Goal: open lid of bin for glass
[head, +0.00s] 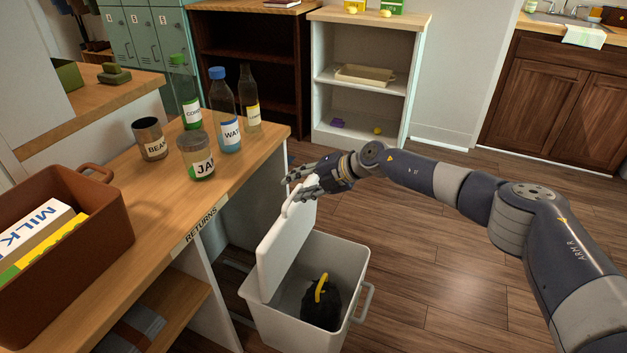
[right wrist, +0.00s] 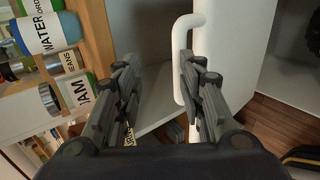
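A pale grey bin (head: 258,315) stands on the floor at the end of the counter. Its white lid (head: 285,248) is raised and stands steeply up on the counter side, so the inside shows. A black lump with a yellow strip (head: 321,300) lies inside. No glass label shows on the bin. My right gripper (head: 296,182) is at the top of the lid, by its white handle (right wrist: 182,62). In the right wrist view its fingers (right wrist: 158,80) are apart, one overlapping the handle; whether it touches cannot be told. My left gripper is out of view.
The wooden counter (head: 150,215) holds a can (head: 150,139), a jar (head: 196,156), several bottles and a brown crate (head: 75,270) with cartons. A white shelf (head: 362,75) and brown cabinets (head: 560,90) stand behind. Wooden floor right of the bin is clear.

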